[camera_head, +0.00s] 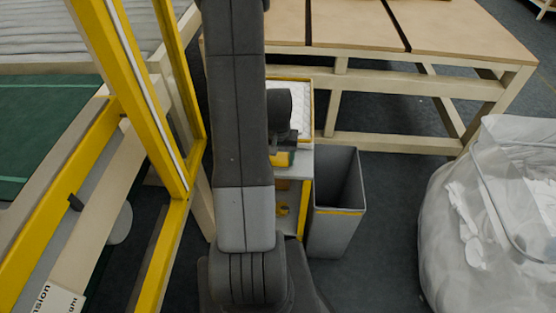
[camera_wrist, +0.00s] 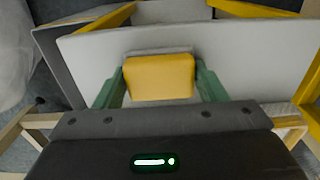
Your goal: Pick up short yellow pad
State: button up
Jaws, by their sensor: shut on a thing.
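The short yellow pad (camera_wrist: 160,79) sits between the two green fingers of my gripper (camera_wrist: 161,84) in the wrist view. The fingers press on its left and right sides. A thin grey strip shows along the pad's far edge. Behind the pad is a flat light grey surface (camera_wrist: 240,52); I cannot tell whether the pad touches it. In the head view a small part of yellow (camera_head: 282,158) shows beside my arm, which hides most of the gripper.
A grey open bin (camera_head: 337,205) stands right of the small cabinet (camera_head: 307,163). A yellow frame (camera_head: 130,90) rises at left. A wooden-topped table (camera_head: 440,28) is behind, and a filled clear bag (camera_head: 495,215) stands at right.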

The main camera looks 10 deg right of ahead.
aim_at(278, 156)
notch_tip(278, 156, up, 10)
jog(key=shift+p, duration=0.3)
dwell(0.4)
